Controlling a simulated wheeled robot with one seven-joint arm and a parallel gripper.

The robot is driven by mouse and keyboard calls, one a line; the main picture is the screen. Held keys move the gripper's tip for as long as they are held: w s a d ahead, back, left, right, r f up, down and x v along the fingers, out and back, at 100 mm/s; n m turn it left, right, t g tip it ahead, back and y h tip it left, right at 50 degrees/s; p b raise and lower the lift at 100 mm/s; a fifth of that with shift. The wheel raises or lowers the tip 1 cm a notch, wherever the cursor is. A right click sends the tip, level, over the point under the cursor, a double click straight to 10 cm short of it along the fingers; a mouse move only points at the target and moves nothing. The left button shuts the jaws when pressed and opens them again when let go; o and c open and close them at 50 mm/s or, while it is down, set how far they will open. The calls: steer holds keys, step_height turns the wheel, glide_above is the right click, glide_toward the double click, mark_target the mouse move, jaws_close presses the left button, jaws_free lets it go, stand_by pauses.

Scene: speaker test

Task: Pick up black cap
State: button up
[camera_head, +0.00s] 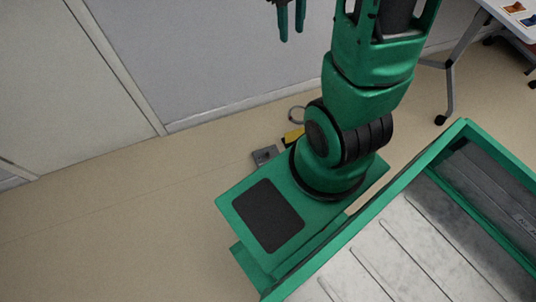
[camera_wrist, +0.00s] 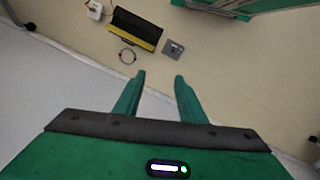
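I cannot pick out a black cap for certain in either view. A black and yellow object (camera_wrist: 137,29) lies on the floor in the wrist view, and its yellow part (camera_head: 292,136) shows beside my arm in the head view. My gripper (camera_wrist: 159,76) is open and empty, its two green fingers apart. In the head view my gripper (camera_head: 291,33) hangs at the top edge, in front of the grey wall and clear of the floor objects. My arm hides part of the floor behind it.
A thin ring (camera_wrist: 127,57), a grey square plate (camera_wrist: 173,49) and a small white object (camera_wrist: 95,10) lie near the black and yellow one. A white table (camera_head: 493,8) with cards stands at upper right. The floor (camera_head: 110,225) at left is free.

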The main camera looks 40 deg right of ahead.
steer(key=w+d+f+n, duration=0.3)
steer(key=w+f+n, duration=0.2)
steer(key=w+f, duration=0.8)
steer(key=n+y, duration=0.1)
steer(key=n, duration=1.3)
glide_above(268, 154)
step_height(268, 154, down, 56)
steer(key=shift+w+d+f, duration=0.1)
steer(key=shift+w+f, duration=0.05)
steer(key=shift+f, duration=1.6)
steer(key=shift+w+d+f, duration=0.1)
steer(key=shift+f, duration=1.7)
steer(key=shift+w+d+f, duration=0.1)
steer(key=shift+w+f, duration=0.05)
steer(key=shift+f, duration=1.6)
jaws_close()
